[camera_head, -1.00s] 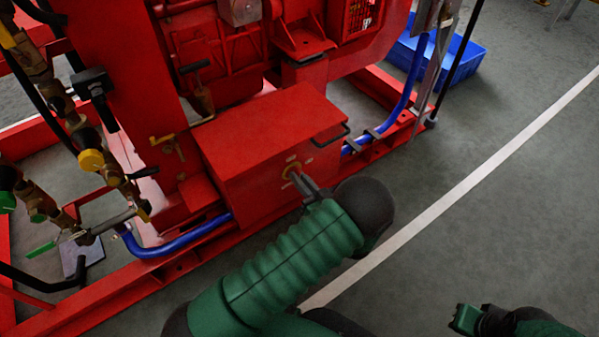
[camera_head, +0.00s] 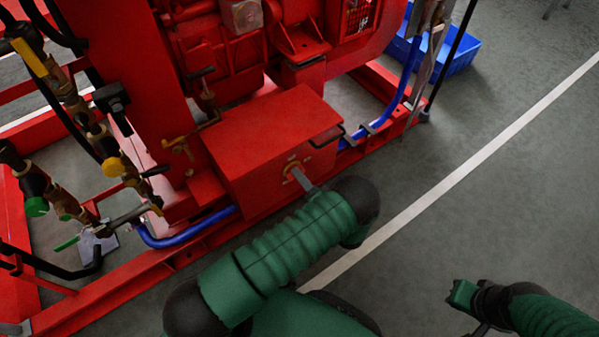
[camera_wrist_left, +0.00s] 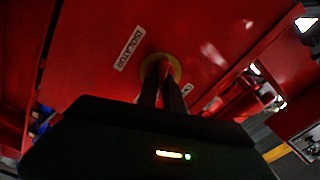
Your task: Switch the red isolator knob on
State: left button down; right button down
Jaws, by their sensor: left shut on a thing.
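The red box (camera_head: 268,135) on the pumpset frame carries a round yellow plate (camera_head: 291,166) on its front face. The yellow plate also shows in the left wrist view (camera_wrist_left: 174,66), next to a white label reading ISOLATOR (camera_wrist_left: 130,48). My left gripper (camera_head: 298,175) is at this plate, its fingers pointing into the box face. In the left wrist view its two dark fingers (camera_wrist_left: 161,84) are close together in front of the plate, shut on the red isolator knob, which they mostly hide. My right arm's end (camera_head: 466,296) is at the lower right, away from the box; its fingers are not clear.
Blue hoses (camera_head: 185,232) run along the red base rail. Brass valves and pipes (camera_head: 112,167) stand at the left. A blue crate (camera_head: 455,57) sits behind. The grey floor at right is clear.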

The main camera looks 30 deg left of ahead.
pick_arm(q)
jog(key=shift+w+d+f+m+p, duration=0.1)
jog(key=shift+m+p, duration=0.1)
jog(key=shift+m, duration=0.6)
jog(key=shift+d+f+m+p, duration=0.1)
jog(key=shift+m+p, duration=0.05)
jog(key=shift+m, duration=0.65)
jog(key=shift+w+d+f+m+p, duration=0.1)
jog(key=shift+m+p, duration=0.1)
jog(key=shift+m, duration=0.6)
jog(key=c, duration=1.5)
grip_release()
jog(key=shift+a+r, duration=0.1)
jog(key=shift+s, duration=0.1)
